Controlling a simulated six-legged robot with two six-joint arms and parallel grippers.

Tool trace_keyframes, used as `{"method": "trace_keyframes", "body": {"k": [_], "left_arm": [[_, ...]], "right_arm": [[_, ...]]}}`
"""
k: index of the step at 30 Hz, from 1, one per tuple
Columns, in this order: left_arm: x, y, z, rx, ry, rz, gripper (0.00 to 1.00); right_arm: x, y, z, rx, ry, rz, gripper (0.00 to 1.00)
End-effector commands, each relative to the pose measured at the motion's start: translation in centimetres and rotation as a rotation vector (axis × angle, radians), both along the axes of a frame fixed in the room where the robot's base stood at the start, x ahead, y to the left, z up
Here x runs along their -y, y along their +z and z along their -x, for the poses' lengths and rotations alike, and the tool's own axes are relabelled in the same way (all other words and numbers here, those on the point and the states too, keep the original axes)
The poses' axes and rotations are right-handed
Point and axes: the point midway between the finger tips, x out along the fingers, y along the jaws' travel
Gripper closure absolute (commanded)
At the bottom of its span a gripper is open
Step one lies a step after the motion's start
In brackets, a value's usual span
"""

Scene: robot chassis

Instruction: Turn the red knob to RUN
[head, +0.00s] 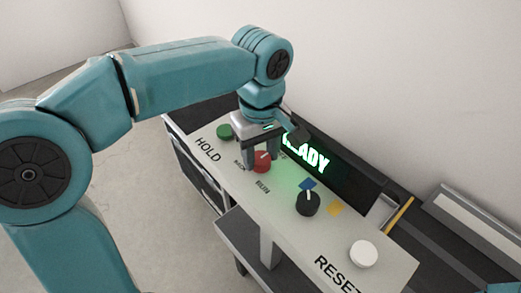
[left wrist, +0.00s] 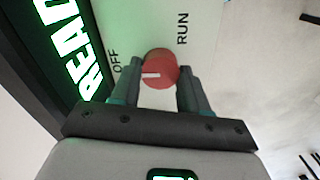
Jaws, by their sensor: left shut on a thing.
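The red knob (head: 261,162) sits on the pale panel (head: 310,235), toward its far left part. In the left wrist view the knob (left wrist: 160,68) has a white mark that points left, toward the OFF side. The OFF label (left wrist: 118,62) is left of the knob and the RUN label (left wrist: 183,28) is up and to its right. My left gripper (head: 262,157) comes down from above, with its fingers (left wrist: 158,82) on either side of the knob, shut on it. My right gripper is not in view.
A green button (head: 225,131) by HOLD is left of my gripper. A black knob (head: 308,203) and a white button (head: 363,254) by RESET are to the right. A lit green display (head: 313,155), partly hidden by my gripper, stands behind. Blue and yellow squares lie near the black knob.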

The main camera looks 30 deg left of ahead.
Motion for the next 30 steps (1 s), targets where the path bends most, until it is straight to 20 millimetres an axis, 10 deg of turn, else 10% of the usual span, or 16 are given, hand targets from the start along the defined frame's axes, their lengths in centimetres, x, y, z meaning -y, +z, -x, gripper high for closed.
{"method": "trace_keyframes", "body": {"k": [30], "left_arm": [[0.0, 0.5, -0.2, 0.012, -0.766, 0.001, 0.86]], "right_arm": [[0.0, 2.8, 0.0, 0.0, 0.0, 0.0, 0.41]]}}
